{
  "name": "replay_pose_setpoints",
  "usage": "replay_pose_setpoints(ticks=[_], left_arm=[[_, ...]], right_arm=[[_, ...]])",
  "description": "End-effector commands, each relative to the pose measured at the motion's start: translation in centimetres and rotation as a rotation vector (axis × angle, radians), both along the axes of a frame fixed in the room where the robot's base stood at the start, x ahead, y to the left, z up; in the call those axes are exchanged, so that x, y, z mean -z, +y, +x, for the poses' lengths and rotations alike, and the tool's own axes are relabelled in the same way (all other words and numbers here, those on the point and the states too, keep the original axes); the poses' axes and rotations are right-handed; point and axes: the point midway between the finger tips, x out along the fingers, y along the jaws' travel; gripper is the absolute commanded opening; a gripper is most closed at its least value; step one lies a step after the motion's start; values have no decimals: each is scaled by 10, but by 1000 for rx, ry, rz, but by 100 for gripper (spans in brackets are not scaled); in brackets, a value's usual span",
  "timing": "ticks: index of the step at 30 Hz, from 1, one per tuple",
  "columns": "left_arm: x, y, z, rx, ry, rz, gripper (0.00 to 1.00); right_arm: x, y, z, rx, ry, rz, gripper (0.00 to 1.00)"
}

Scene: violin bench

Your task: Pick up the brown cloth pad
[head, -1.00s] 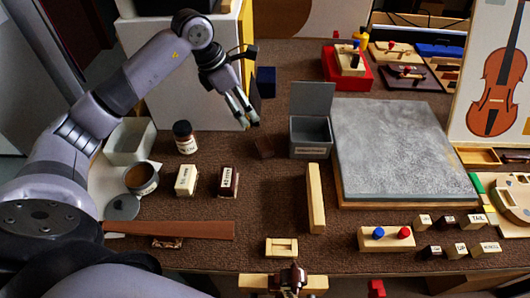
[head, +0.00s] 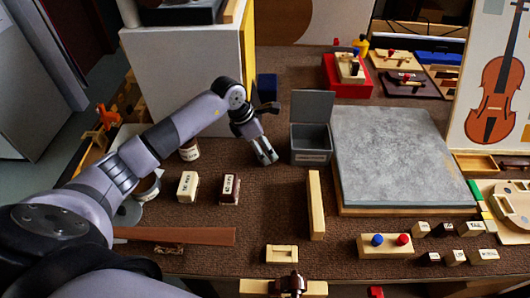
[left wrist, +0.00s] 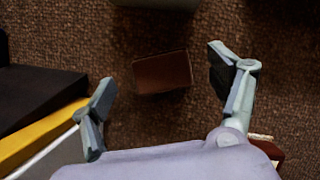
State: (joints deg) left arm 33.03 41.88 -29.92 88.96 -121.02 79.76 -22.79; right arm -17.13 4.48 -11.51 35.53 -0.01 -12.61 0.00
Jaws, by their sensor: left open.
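The brown cloth pad (left wrist: 162,73) is a small reddish-brown block shape lying on the dark brown bench surface. In the left wrist view it lies between and a little beyond the two spread fingers, touching neither. My left gripper (left wrist: 165,85) is open and empty, pointing down towards the pad. In the head view my left gripper (head: 267,158) is just left of the grey lidded box and hides the pad. My right gripper is not in view.
The grey open-lidded box (head: 311,143) stands close to the right of my left gripper. Two labelled blocks, one cream (head: 188,186) and one dark (head: 229,188), stand to the left.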

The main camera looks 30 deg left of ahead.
Motion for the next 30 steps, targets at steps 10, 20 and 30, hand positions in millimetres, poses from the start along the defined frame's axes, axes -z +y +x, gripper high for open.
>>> replay_pose_setpoints(ticks=[10,20,30], left_arm=[[31,-9,8,0,-1,-1,82],[30,-8,8,0,-1,-1,70],[30,-8,8,0,-1,0,48]], right_arm=[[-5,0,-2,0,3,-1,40],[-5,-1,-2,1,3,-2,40],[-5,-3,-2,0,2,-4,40]])
